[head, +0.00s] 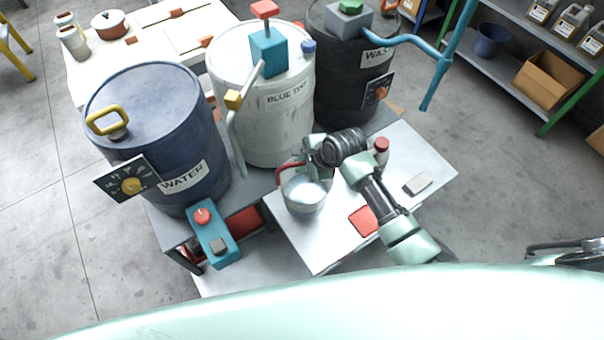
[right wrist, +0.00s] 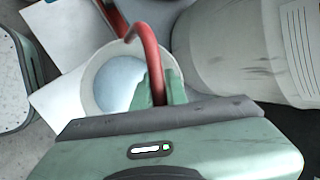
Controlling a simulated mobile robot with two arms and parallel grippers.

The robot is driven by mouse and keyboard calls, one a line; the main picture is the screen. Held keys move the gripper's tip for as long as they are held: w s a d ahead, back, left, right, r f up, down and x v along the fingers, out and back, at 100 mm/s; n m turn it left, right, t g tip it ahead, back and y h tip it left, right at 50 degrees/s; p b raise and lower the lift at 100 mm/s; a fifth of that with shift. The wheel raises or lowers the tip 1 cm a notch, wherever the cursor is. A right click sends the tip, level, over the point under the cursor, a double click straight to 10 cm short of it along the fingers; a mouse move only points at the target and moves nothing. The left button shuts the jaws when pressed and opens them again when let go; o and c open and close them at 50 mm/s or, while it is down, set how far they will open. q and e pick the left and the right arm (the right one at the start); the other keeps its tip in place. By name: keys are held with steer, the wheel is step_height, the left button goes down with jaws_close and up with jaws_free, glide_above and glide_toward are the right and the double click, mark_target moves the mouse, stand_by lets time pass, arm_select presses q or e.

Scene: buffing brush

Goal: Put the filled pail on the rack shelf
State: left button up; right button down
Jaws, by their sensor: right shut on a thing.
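The pail (head: 304,207) is a small grey-white pail with a red handle, and pale bluish liquid shows inside it. It is upright at the left edge of the white table, below the blue-tint drum's front. My right gripper (head: 298,166) is above the pail, shut on the red handle. In the right wrist view the handle (right wrist: 146,38) runs to the fingers (right wrist: 160,92), with the pail (right wrist: 92,88) behind them. I cannot tell whether the pail touches the table. The rack shelf (head: 507,76) is at the upper right. My left gripper is not in view.
Drums marked water (head: 150,120), blue tint (head: 235,110) and waste (head: 340,85) stand close behind. The white table (head: 320,250) holds a red pad (head: 363,221) and a red-capped bottle (head: 381,155). The rack bears a cardboard box (head: 548,82), dark bucket (head: 491,40) and several jugs. Floor between is clear.

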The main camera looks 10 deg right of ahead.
step_height(320, 180, down, 5)
steer(key=shift+w+f, duration=0.15)
steer(key=shift+f, duration=0.05)
stand_by(0.3)
steer(key=c, duration=1.7)
jaws_free()
steer(key=shift+f, duration=0.25)
steer(key=shift+o, duration=1.3)
steer(key=shift+r, duration=0.15)
steer(key=v, duration=1.2)
steer(key=shift+p, duration=0.4)
